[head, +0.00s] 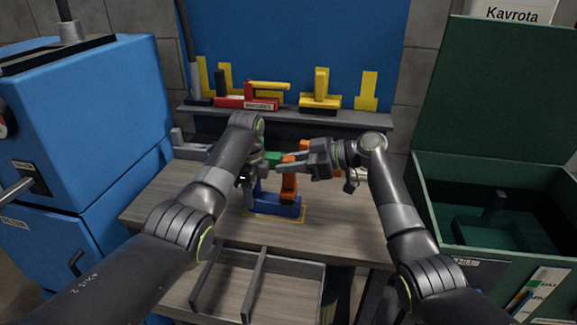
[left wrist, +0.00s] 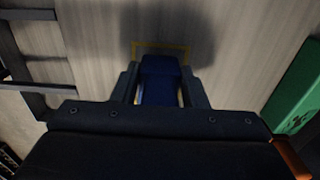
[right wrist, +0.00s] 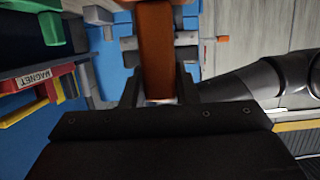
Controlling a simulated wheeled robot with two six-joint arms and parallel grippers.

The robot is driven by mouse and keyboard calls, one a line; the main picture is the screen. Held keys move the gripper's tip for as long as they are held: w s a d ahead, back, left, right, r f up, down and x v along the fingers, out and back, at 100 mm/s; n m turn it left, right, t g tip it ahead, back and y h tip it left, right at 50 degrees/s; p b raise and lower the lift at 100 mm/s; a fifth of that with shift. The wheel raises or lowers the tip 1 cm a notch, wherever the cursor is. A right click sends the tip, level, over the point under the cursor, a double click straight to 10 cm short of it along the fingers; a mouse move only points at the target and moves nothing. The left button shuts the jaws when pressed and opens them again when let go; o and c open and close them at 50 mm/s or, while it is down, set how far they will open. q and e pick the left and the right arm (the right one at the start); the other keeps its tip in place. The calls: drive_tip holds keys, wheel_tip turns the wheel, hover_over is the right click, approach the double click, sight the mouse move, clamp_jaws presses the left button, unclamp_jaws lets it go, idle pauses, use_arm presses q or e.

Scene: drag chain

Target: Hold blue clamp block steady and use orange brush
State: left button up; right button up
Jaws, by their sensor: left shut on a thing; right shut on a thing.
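The blue clamp block (head: 277,205) stands on the wooden table inside a thin yellow outline. My left gripper (head: 250,182) is shut on it; in the left wrist view the blue block (left wrist: 160,82) sits between the two fingers. My right gripper (head: 298,163) is shut on an orange part, which I take for the orange brush (head: 289,185). In the right wrist view this orange piece (right wrist: 156,45) runs up between the fingers. In the head view it is above the blue block; whether they touch is unclear. A green piece (head: 272,158) shows beside the left gripper.
A shelf (head: 300,117) at the back holds yellow, red and black tools. A blue cabinet (head: 85,110) stands left and an open green case (head: 490,215) right. A grey divided tray (head: 257,285) lies in front. The table's (head: 345,225) right front is clear.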

drive_tip(key=shift+w+d, duration=0.2)
drive_tip(key=shift+w, duration=1.1)
drive_tip(key=shift+s, duration=0.35)
drive_tip(key=shift+s+a, duration=0.2)
drive_tip(key=shift+s, duration=0.8)
drive_tip(key=shift+s+a, duration=0.15)
drive_tip(key=shift+s, duration=0.85)
use_arm(q)
drive_tip(key=shift+r, duration=0.1)
use_arm(e)
drive_tip(key=shift+w+r, duration=0.15)
drive_tip(key=shift+w, duration=0.05)
drive_tip(key=shift+w+d, duration=0.2)
drive_tip(key=shift+w, duration=0.9)
drive_tip(key=shift+w+d, duration=0.15)
drive_tip(key=shift+w, duration=0.95)
wheel_tip(320, 180, up, 8)
drive_tip(key=shift+s, duration=0.1)
use_arm(q)
drive_tip(key=o, duration=1.3)
drive_tip(key=shift+c, duration=0.2)
